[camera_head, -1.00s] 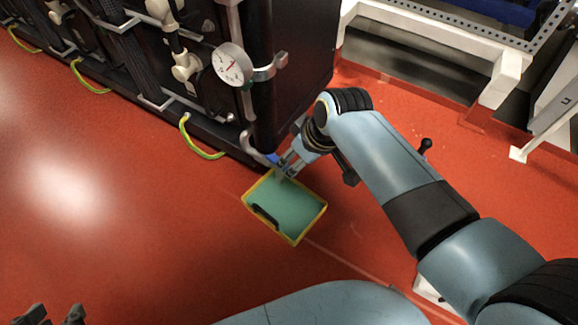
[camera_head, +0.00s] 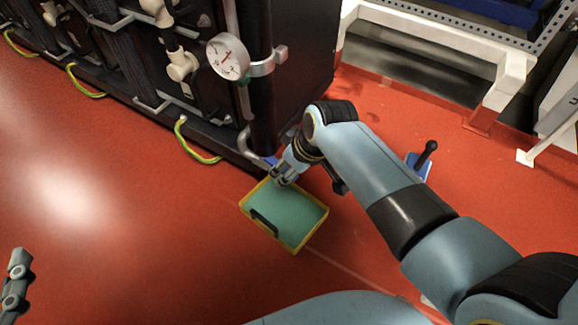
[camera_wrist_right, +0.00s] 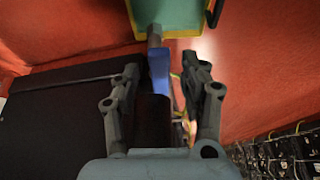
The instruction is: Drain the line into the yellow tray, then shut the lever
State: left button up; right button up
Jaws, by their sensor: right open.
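The yellow tray (camera_head: 268,233) lies on the red floor below the corner of the black rack, green inside with a black bar across one side. Its edge also shows at the top of the right wrist view (camera_wrist_right: 133,22). The blue lever (camera_head: 271,160) sits low at the rack corner by the grey pipe (camera_head: 246,143). In the right wrist view the blue lever (camera_wrist_right: 160,76) and a metal spout (camera_wrist_right: 155,36) lie between my right gripper's (camera_wrist_right: 163,72) fingers, which are apart. My left gripper (camera_head: 16,278) shows only partly at the left edge.
A gauge (camera_head: 228,57) is clamped to the rack's corner pipe. Yellow-green cables (camera_head: 196,154) loop out along the rack's foot. A blue item with a black knob (camera_head: 424,160) stands right of my arm, near a white frame (camera_head: 450,40). The floor at left is clear.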

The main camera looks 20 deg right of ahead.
grip_shut()
dwell(0.3)
dwell(0.3)
